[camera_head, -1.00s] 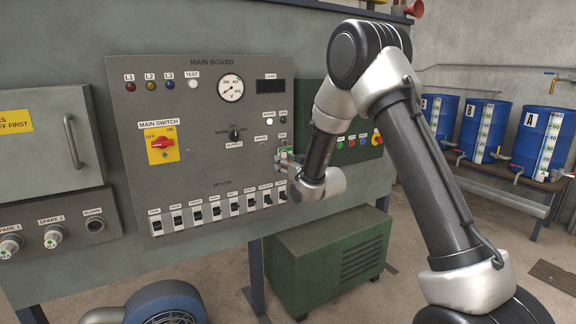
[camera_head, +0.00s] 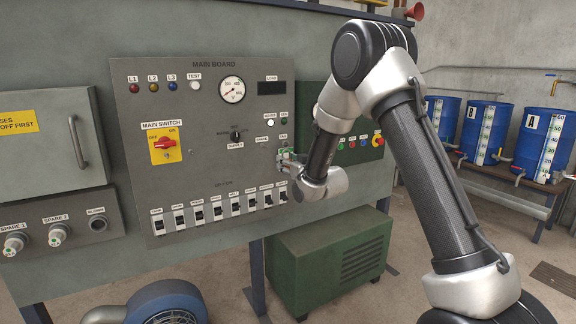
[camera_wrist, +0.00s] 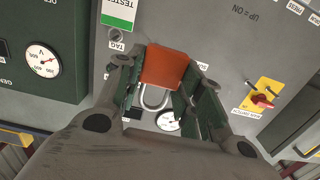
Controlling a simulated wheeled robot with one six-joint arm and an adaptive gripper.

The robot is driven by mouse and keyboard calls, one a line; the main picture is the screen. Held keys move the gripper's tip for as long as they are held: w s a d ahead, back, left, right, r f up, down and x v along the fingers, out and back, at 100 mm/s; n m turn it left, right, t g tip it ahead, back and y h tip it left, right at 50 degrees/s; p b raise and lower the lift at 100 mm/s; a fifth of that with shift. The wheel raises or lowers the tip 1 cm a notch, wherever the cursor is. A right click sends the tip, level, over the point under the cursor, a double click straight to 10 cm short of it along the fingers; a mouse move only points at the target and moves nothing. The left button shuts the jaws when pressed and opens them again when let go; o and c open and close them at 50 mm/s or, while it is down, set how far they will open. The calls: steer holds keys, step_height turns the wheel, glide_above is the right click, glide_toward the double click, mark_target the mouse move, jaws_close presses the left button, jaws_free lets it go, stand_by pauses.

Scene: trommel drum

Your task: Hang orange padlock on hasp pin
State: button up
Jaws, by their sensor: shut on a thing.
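My gripper (camera_wrist: 160,82) is shut on the orange padlock (camera_wrist: 167,66), with a green-padded finger on each side of its body. The padlock's pale metal shackle (camera_wrist: 155,98) sticks out toward the bottom of the wrist view. In the head view my gripper (camera_head: 287,160) is at the right edge of the main board, above the right end of the switch row; the padlock cannot be made out there. A round metal fitting (camera_wrist: 116,36) beside the "TAG" label shows in the wrist view, apart from the padlock. I cannot tell which part is the hasp pin.
The main board (camera_head: 200,110) carries a red main switch (camera_head: 166,144), a round gauge (camera_head: 232,90) and a row of breakers (camera_head: 216,210). A green-and-white test tag (camera_wrist: 118,12) is near the gripper. A green cabinet (camera_head: 330,255) stands below; blue barrels (camera_head: 483,130) stand at the right.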

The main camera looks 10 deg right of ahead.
steer(key=shift+v, duration=2.2)
steer(key=v, duration=0.6)
steer(key=shift+f, duration=0.2)
stand_by(0.7)
